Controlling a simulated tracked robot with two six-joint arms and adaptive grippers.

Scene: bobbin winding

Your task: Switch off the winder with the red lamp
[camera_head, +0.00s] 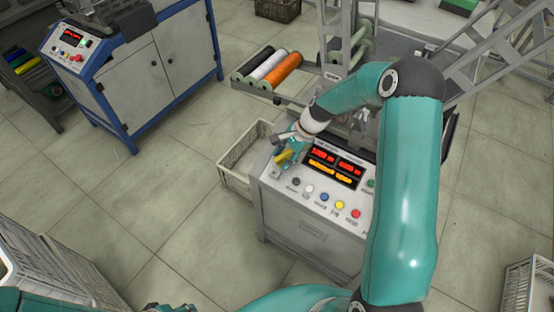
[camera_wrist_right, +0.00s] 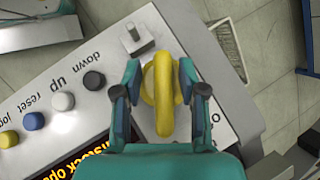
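The winder's grey control panel (camera_head: 325,200) carries red and amber displays and a row of coloured buttons. A yellow rotary switch (camera_wrist_right: 163,100) stands at the panel's end, and it also shows in the head view (camera_head: 284,157). My right gripper (camera_wrist_right: 160,80) is over it, with its fingers open on either side of the yellow handle. A narrow gap shows at the left finger; contact at the right finger is unclear. In the head view my right gripper (camera_head: 286,158) is small and partly hidden. A bit of my left gripper (camera_head: 170,307) shows at the bottom edge. I see no lit red lamp.
A small metal lever (camera_wrist_right: 138,38) stands near the switch. Black, white and blue buttons lie to the left in the wrist view. A pale crate (camera_head: 236,168) is beside the winder. A blue-framed cabinet (camera_head: 155,75) with another panel stands at upper left. Open floor lies between.

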